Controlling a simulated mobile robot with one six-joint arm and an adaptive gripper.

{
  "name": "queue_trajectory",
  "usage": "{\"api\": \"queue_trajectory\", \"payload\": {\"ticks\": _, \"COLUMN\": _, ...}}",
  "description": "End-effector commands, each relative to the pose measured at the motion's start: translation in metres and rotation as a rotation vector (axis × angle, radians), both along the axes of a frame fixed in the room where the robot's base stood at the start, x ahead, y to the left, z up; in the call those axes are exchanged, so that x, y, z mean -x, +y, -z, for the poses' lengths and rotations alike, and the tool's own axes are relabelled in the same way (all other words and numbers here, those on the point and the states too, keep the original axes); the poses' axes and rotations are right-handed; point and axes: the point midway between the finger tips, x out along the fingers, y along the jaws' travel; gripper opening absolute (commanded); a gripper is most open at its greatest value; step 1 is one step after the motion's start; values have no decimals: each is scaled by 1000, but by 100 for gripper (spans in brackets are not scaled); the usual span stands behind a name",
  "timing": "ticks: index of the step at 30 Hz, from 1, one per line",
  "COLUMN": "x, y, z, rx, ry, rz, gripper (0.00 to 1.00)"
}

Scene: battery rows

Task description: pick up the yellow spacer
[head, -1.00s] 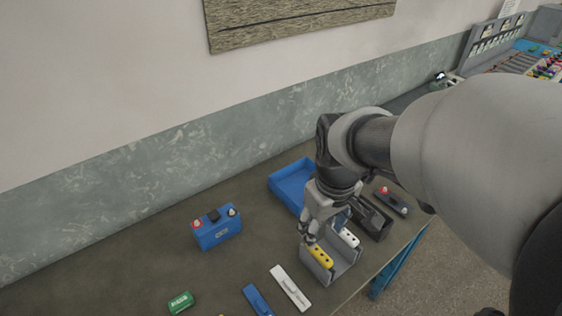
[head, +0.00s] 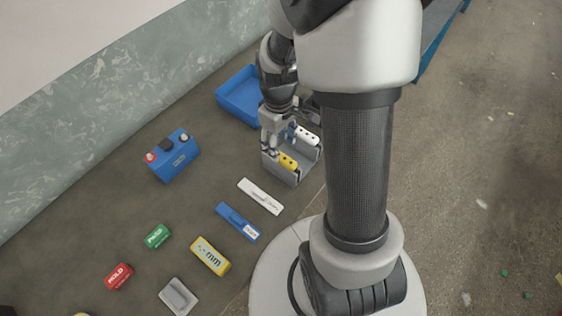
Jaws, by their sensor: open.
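The yellow spacer (head: 288,161), a short bar with dark holes, sits in the front part of a grey open holder (head: 287,176). A similar white piece (head: 306,136) stands in the same holder behind it and to the right. My gripper (head: 276,146) is open and points down at the left side of the holder, very close to the yellow spacer. I cannot tell whether its fingers touch the spacer. Part of the holder is hidden behind the gripper.
A blue tray (head: 226,104) lies behind the holder. A blue battery (head: 172,158) stands to the left. A white strip (head: 260,196), a blue strip (head: 237,222), a yellow block (head: 210,256) and green (head: 158,237) and red (head: 118,276) blocks lie in front.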

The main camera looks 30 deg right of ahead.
Motion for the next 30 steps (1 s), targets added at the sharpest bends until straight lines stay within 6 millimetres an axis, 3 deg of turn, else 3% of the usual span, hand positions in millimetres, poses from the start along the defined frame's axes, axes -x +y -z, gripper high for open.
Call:
{"api": "queue_trajectory", "payload": {"ticks": 8, "x": 1, "y": -1, "z": 18, "rx": 0, "ry": 0, "rz": 1, "gripper": 48}}
{"api": "queue_trajectory", "payload": {"ticks": 18, "x": 4, "y": -7, "z": 64, "rx": -1, "ry": 1, "rz": 0, "gripper": 48}}
{"api": "queue_trajectory", "payload": {"ticks": 25, "x": 4, "y": -7, "z": 64, "rx": 1, "ry": -1, "rz": 0, "gripper": 48}}
{"api": "queue_trajectory", "payload": {"ticks": 30, "x": 3, "y": -7, "z": 64, "rx": 1, "ry": -1, "rz": 0, "gripper": 38}}
